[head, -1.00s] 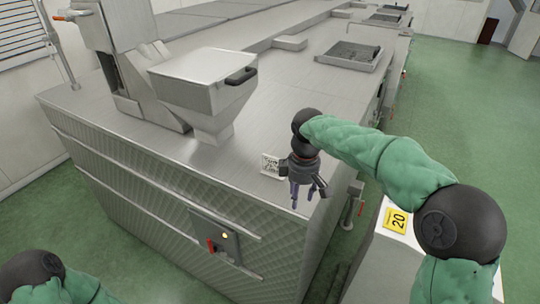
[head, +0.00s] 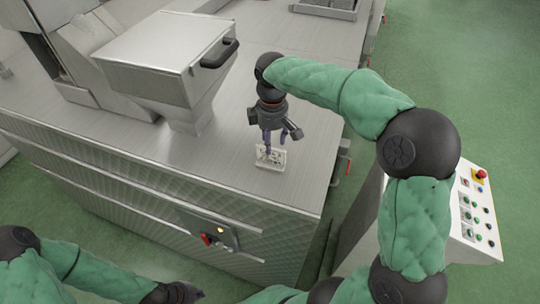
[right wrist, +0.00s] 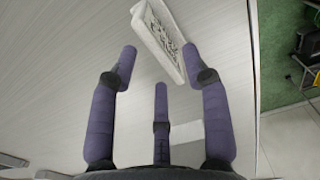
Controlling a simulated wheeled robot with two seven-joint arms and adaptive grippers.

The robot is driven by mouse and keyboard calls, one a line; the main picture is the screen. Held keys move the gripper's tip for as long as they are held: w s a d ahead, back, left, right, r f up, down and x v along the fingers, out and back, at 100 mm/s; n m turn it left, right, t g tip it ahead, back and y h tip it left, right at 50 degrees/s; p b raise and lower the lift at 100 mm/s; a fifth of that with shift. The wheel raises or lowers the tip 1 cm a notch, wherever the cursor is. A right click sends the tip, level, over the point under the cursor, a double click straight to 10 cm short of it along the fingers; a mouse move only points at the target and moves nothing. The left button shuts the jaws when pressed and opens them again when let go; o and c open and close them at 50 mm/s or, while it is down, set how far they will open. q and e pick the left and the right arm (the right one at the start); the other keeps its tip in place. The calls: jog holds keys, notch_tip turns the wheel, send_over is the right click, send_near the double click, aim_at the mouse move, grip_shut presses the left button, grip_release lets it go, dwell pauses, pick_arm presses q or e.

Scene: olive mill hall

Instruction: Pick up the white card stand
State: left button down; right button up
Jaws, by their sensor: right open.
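The white card stand (head: 277,162) with a dark printed pattern stands on the metal machine top near its front right corner. My right gripper (head: 275,146) is over it, pointing down, its purple fingers partly in front of the card. In the right wrist view the stand (right wrist: 168,38) lies beyond the open fingers (right wrist: 155,68), tilted in the picture and near the right fingertip. I see no finger closed on it; contact cannot be told. My left gripper (head: 172,292) is low at the bottom edge, away from the stand, its fingers unclear.
A metal hopper (head: 165,60) with a black handle stands left of the stand. The machine's front has a switch box (head: 210,230) with a red handle. A control panel (head: 478,215) with buttons is at right. The metal top (head: 200,165) around the stand is mostly clear.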

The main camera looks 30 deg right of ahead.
aim_at(272, 162)
jog(key=shift+w+f, duration=0.3)
jog(key=shift+f, duration=0.35)
jog(key=shift+w+f, duration=0.25)
jog(key=shift+f, duration=0.35)
jog(key=f, duration=0.2)
jog(key=s+f+p, duration=0.1)
jog(key=shift+f, duration=0.4)
jog(key=shift+w+f, duration=0.25)
jog(key=shift+f, duration=0.3)
jog(key=shift+s+r, duration=0.1)
jog(key=shift+s, duration=0.05)
jog(key=c, duration=0.4)
grip_shut()
